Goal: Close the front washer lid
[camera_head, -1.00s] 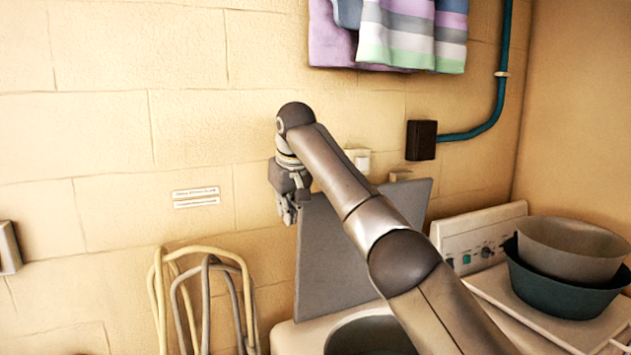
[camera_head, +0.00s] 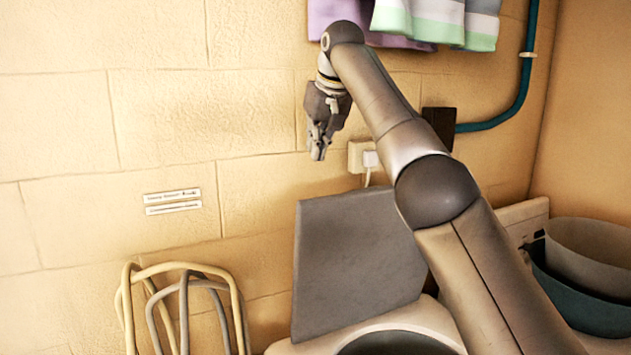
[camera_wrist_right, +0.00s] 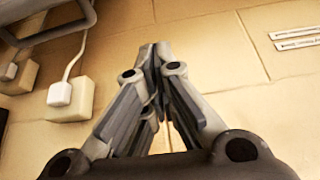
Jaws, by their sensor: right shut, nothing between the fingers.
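The washer lid (camera_head: 355,260) is a flat grey panel that stands raised at the back of the front washer. The washer's pale top (camera_head: 425,318) shows at the bottom edge, with a dark round opening (camera_head: 400,344) partly in view. My right gripper (camera_head: 318,156) is above the lid's top left corner, pointing down, apart from it. In the right wrist view the fingers (camera_wrist_right: 155,60) meet at the tips and hold nothing. My right arm hides the washer's right side. My left gripper is not in view.
A wall socket (camera_head: 361,157) with a white plug is right of the gripper. Striped towels (camera_head: 435,20) hang above. Hoses (camera_head: 185,290) hang at lower left. Basins (camera_head: 590,280) stand at right. The wall left of the gripper is bare apart from labels (camera_head: 172,201).

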